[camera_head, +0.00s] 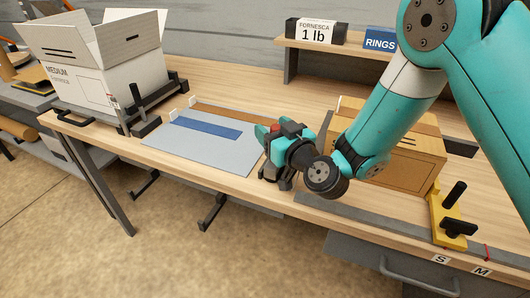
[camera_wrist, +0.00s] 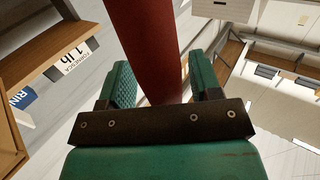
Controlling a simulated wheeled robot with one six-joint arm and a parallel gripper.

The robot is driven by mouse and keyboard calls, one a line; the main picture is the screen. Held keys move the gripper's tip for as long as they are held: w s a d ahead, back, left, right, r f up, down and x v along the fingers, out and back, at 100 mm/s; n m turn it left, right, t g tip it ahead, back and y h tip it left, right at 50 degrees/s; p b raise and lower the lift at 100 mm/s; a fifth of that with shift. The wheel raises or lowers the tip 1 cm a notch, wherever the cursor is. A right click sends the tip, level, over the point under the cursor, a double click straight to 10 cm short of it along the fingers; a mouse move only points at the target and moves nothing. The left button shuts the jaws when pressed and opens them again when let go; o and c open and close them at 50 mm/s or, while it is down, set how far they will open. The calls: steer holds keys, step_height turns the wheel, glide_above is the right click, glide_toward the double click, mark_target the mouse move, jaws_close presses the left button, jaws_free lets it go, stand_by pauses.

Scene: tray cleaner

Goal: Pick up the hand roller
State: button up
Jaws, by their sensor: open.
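In the wrist view a red cylindrical bar, apparently part of the hand roller (camera_wrist: 146,40), runs from the top edge down between the two green fingers of my gripper (camera_wrist: 163,75). The fingers are apart, and a gap seems to show on each side of the bar. In the head view my gripper (camera_head: 270,137) is low over the table at the right edge of the grey-blue mat. A small red part (camera_head: 275,127) shows at its fingertips. The rest of the roller is hidden, and contact with the fingers cannot be told.
The mat (camera_head: 190,150) with a blue strip (camera_head: 207,127) lies left of my gripper. A brown box (camera_head: 408,165) stands close on the right, beside a yellow-and-black tool (camera_head: 450,215). An open white carton (camera_head: 85,85) is at the left. A shelf (camera_head: 345,50) stands behind.

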steer(key=shift+s+a, duration=0.1)
steer(key=shift+a, duration=0.15)
steer(key=shift+c, duration=1.1)
steer(key=c, duration=0.8)
steer(key=shift+r, duration=0.1)
